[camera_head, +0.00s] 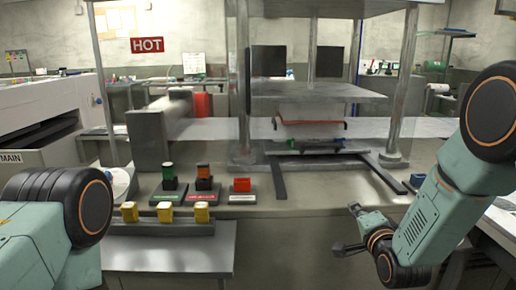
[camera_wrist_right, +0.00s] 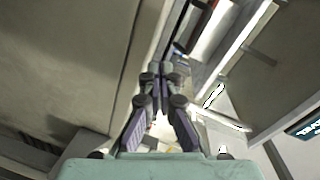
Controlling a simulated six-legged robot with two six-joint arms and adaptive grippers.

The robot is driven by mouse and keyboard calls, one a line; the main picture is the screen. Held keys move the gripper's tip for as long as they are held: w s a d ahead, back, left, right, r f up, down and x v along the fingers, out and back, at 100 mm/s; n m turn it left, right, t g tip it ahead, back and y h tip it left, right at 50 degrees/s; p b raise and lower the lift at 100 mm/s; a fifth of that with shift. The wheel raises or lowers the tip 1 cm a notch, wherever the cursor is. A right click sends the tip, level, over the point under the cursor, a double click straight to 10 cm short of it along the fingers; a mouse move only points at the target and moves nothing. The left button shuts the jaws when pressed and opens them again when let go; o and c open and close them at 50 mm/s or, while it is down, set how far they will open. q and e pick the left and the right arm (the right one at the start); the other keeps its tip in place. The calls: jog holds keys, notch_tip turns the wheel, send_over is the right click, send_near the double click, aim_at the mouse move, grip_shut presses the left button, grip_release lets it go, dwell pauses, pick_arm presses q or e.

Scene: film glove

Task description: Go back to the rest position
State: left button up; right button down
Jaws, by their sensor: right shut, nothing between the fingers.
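My right arm (camera_head: 440,200) comes in from the right in the head view, with its teal forearm sloping down to the wrist. My right gripper (camera_head: 348,243) hangs in front of the workbench, low and right of centre. In the right wrist view the gripper (camera_wrist_right: 157,72) is shut, its fingers together at the tips, with nothing held. Of my left arm (camera_head: 55,225), a teal and black part shows at the lower left of the head view; the left gripper is hidden from both views.
The workbench (camera_head: 310,195) carries a metal press frame (camera_head: 318,90) with posts. A grey step (camera_head: 170,250) juts out below. A red HOT sign (camera_head: 147,45) hangs behind.

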jog(key=s+a+f+n+g, duration=0.1)
jog(key=s+f+n+g, duration=0.85)
jog(key=s+f, duration=0.95)
jog(key=s+f+n+g, duration=0.2)
jog(key=s+f+g, duration=0.1)
jog(key=s, duration=1.1)
jog(key=s+a+f+n+g, duration=0.1)
jog(key=s+f+g, duration=0.3)
jog(key=s, duration=1)
jog(key=shift+f+n, duration=0.45)
jog(key=shift+f, duration=0.2)
jog(key=shift+a, duration=0.1)
jog(key=shift+w, duration=0.15)
